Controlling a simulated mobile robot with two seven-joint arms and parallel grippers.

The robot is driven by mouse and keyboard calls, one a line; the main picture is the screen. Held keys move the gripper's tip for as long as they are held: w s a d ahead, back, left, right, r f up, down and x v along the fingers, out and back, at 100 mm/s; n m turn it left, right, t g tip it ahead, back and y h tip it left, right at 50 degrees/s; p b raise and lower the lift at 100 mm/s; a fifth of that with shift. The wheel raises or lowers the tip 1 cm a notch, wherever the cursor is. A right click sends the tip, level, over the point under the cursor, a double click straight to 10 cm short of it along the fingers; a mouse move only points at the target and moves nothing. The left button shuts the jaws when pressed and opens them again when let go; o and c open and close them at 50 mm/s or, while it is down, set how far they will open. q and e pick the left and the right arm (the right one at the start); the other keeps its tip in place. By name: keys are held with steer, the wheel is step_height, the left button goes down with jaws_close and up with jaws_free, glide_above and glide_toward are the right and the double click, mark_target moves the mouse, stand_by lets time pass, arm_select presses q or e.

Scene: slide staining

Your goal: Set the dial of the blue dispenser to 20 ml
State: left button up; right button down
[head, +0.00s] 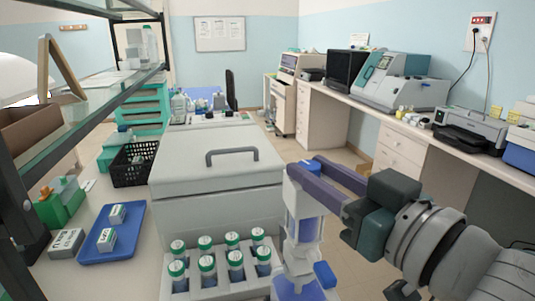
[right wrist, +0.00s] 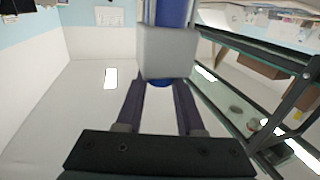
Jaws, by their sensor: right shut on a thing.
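The blue dispenser (head: 303,230) stands upright in the lower middle of the head view, with a pale body, a blue barrel and blue parts near its base. My right gripper (head: 306,168) comes in from the right, its two long dark purple fingers shut on the dispenser's upper part. In the right wrist view the fingers reach to a pale block of the dispenser (right wrist: 168,52), with blue above and below it. The dial's marks and its setting cannot be read in either view. My left gripper is not in view.
A rack of several green-capped vials (head: 207,264) stands just left of the dispenser. Behind it is a large grey box with a handle (head: 210,185). A blue tray (head: 128,222) with small boxes and a black basket (head: 124,176) are at left, near a glass shelf (head: 110,100).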

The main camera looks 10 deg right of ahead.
steer(key=shift+d+r+n+g+y, duration=0.15)
steer(key=shift+n+g+y, duration=0.15)
steer(key=shift+n+y, duration=0.35)
steer(key=shift+w+d+f+n+g+y, duration=0.1)
steer(key=shift+n+g+y, duration=0.25)
steer(key=shift+y, duration=0.25)
steer(key=shift+w+d+f+n+g+y, duration=0.1)
steer(key=shift+n+g+y, duration=0.15)
steer(key=shift+n+y, duration=0.25)
steer(key=shift+n+g+y+b, duration=0.95)
steer(key=shift+n+g+y, duration=0.05)
steer(key=shift+y, duration=0.45)
steer(key=shift+n+g+y+b, duration=0.3)
steer(key=shift+g+y, duration=0.1)
steer(key=shift+y, duration=0.1)
steer(key=c, duration=0.5)
jaws_free()
